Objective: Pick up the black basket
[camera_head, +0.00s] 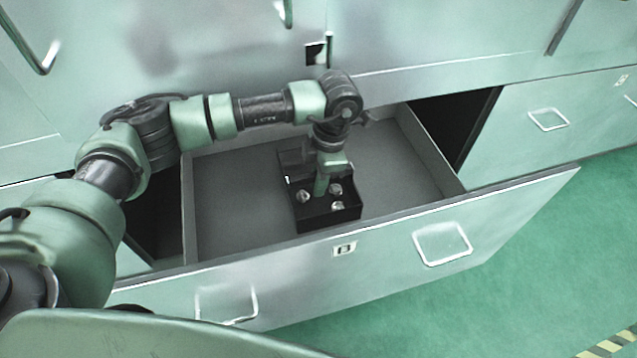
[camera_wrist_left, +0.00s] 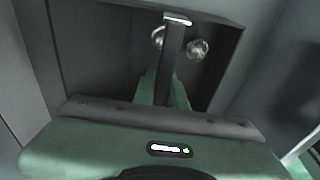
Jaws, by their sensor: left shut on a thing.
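The black basket (camera_head: 328,221) is inside the open grey drawer (camera_head: 228,203), close to its front wall. It holds several shiny silver castings (camera_head: 336,189). My left gripper (camera_head: 321,188) points down into the basket and is shut on its dark upright middle bar. In the left wrist view the bar (camera_wrist_left: 174,52) stands between the fingers, with silver castings (camera_wrist_left: 197,49) beside it and the basket's dark wall (camera_wrist_left: 232,62) around it. I cannot tell whether the basket rests on the drawer floor or is slightly lifted. My right gripper is not in view.
The drawer's tall front panel (camera_head: 385,250) with wire handles stands between the basket and the green floor (camera_head: 500,290). The cabinet face (camera_head: 430,40) rises behind. The drawer floor is bare left and right of the basket.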

